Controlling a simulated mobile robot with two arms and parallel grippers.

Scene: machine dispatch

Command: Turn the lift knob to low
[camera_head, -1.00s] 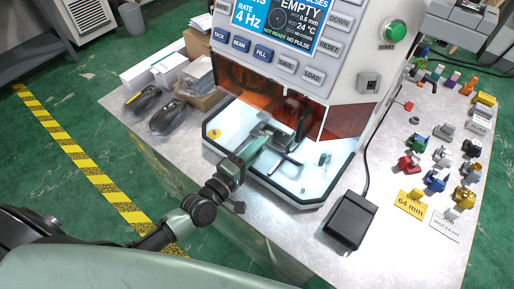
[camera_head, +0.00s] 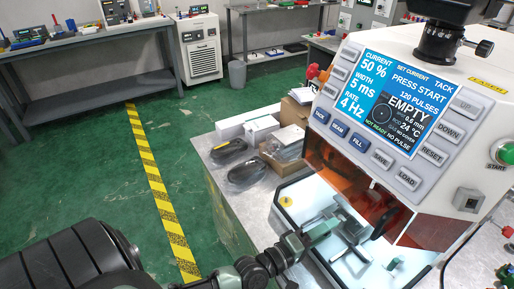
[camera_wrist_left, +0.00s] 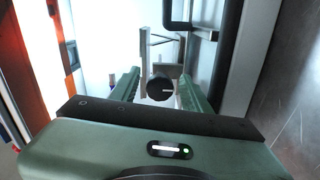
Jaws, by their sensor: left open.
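A dark round knob (camera_wrist_left: 160,89) with a short white mark shows in the left wrist view; the mark points right. I take it to be the lift knob, but no label on it is readable. My left gripper (camera_wrist_left: 158,77) is open, with one green finger on each side of the knob. I cannot tell whether either finger touches it. In the head view my left gripper (camera_head: 326,228) reaches into the lit work chamber of the machine (camera_head: 410,105); the knob is hidden there. My right gripper is not in view.
The machine's screen (camera_head: 392,100) sits above the chamber and its amber window (camera_head: 340,172). Dark wrapped items (camera_head: 228,150) and cartons (camera_head: 262,130) lie left of the machine on the bench. A grey metal bar assembly (camera_wrist_left: 160,45) stands behind the knob.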

